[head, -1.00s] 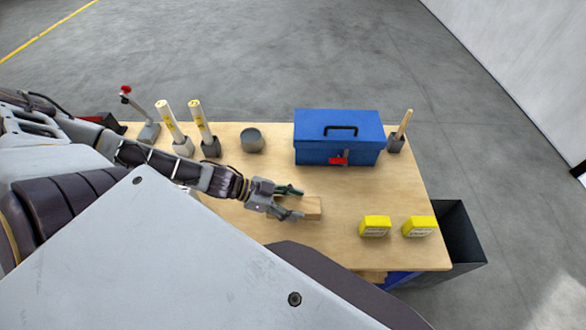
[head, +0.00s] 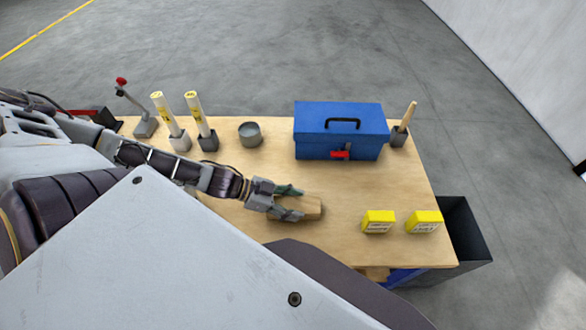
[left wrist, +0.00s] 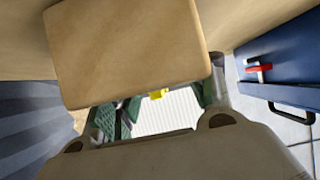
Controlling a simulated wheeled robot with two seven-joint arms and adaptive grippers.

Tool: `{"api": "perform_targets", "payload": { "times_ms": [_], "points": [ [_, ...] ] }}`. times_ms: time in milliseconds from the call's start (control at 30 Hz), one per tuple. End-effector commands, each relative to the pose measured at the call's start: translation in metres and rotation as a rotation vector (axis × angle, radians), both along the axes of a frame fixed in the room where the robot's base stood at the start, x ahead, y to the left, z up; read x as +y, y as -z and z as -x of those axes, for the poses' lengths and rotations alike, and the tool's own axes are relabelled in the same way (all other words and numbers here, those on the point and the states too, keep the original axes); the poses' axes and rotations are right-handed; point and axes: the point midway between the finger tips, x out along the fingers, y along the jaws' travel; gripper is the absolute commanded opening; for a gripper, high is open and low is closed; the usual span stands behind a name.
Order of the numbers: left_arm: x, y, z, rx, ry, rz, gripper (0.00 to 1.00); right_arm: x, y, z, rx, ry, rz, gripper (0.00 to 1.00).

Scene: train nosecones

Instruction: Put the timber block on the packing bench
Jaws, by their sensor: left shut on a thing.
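The timber block (head: 313,208) is a light brown wooden piece, seen over the packing bench (head: 350,190) between the blue toolbox and the near edge. My left gripper (head: 290,205) is shut on it, with a finger along each side. In the left wrist view the block (left wrist: 125,50) fills the upper left, hiding much of the fingers. I cannot tell whether its underside touches the bench top. My right gripper is not in view.
A blue toolbox (head: 341,132) stands at the back. Two yellow boxes (head: 378,222) (head: 423,222) sit at the front right. A grey cup (head: 250,134), two pale tubes in holders (head: 168,118) (head: 198,118) and a red-knobbed lever (head: 143,125) stand at the back left. Bare bench lies right of the block.

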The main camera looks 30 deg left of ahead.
Motion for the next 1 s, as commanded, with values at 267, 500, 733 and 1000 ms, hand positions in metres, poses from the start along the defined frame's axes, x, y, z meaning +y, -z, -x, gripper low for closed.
{"api": "perform_targets", "payload": {
  "times_ms": [267, 500, 733, 1000],
  "points": [
    [0.0001, 0.0030, -0.0002, 0.000, 0.000, 0.000, 0.66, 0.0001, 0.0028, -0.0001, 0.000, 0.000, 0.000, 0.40],
    [0.0001, 0.0029, -0.0001, 0.000, 0.000, 0.000, 0.75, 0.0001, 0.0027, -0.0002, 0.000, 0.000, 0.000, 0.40],
    [0.0000, 0.0023, 0.0000, 0.000, 0.000, 0.000, 0.75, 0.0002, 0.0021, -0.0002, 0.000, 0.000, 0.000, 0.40],
    [0.0018, -0.0024, 0.0011, 0.001, 0.000, 0.000, 0.75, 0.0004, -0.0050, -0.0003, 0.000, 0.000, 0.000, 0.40]
  ]
}}
